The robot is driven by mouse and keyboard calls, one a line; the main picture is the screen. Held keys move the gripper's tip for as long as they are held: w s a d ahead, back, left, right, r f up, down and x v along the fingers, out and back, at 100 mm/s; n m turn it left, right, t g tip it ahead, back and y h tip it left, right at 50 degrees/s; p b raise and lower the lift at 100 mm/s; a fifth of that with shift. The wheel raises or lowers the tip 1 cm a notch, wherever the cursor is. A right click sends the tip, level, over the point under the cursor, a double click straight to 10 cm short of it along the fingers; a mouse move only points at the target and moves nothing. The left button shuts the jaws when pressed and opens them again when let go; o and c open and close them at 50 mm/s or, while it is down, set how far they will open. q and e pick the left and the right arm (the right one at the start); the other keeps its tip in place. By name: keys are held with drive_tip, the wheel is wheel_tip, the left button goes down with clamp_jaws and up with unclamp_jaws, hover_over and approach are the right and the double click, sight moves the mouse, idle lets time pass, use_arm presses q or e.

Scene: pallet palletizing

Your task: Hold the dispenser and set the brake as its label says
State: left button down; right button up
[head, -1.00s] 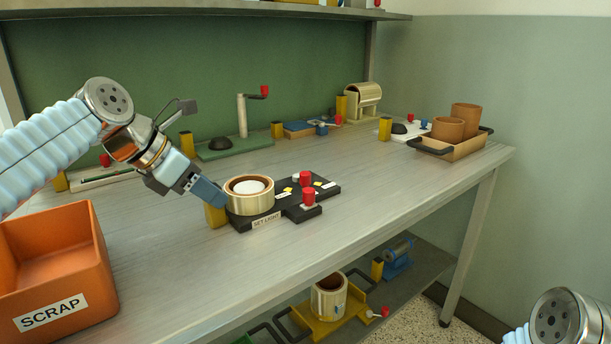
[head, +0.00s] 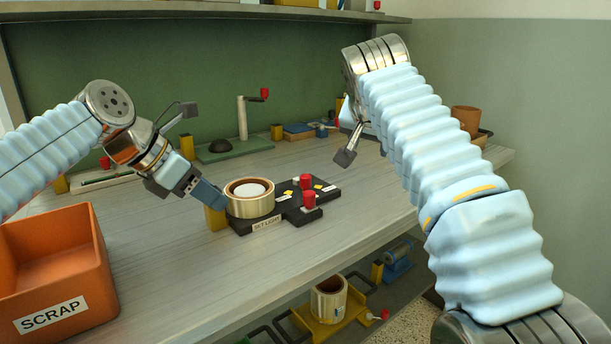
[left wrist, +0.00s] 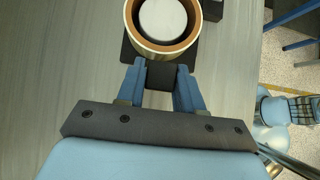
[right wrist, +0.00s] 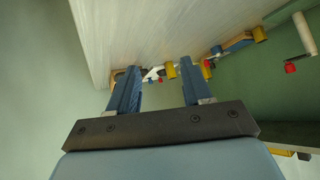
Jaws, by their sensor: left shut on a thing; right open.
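The dispenser has a black base (head: 294,212) with a cream tape roll (head: 250,206) at its left, two red knobs (head: 309,200) and small yellow marks at its right. Its front label (head: 267,224) reads "SET LIGHT". My left gripper (head: 213,203) is shut on the dispenser's left end, beside the roll; the left wrist view shows a dark block (left wrist: 160,75) between the fingers. A yellow block (head: 215,219) shows just below the fingers. My right gripper (right wrist: 154,78) is open and empty, raised over the bench's back right; my right arm partly hides it in the head view.
An orange SCRAP bin (head: 52,265) stands at the front left. A green fixture with a crank post (head: 242,118) and a blue item (head: 300,130) stand behind. A tray with brown cups (head: 466,118) is partly hidden at right. Bench space in front of the dispenser is clear.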

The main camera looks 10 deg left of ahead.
sight(306, 175)
drive_tip(key=s+a+n, duration=0.3)
drive_tip(key=s+a, duration=0.5)
drive_tip(key=a, duration=0.4)
drive_tip(key=shift+y, duration=0.4)
drive_tip(key=x, duration=1.2)
drive_tip(key=shift+s+d, duration=0.1)
clamp_jaws()
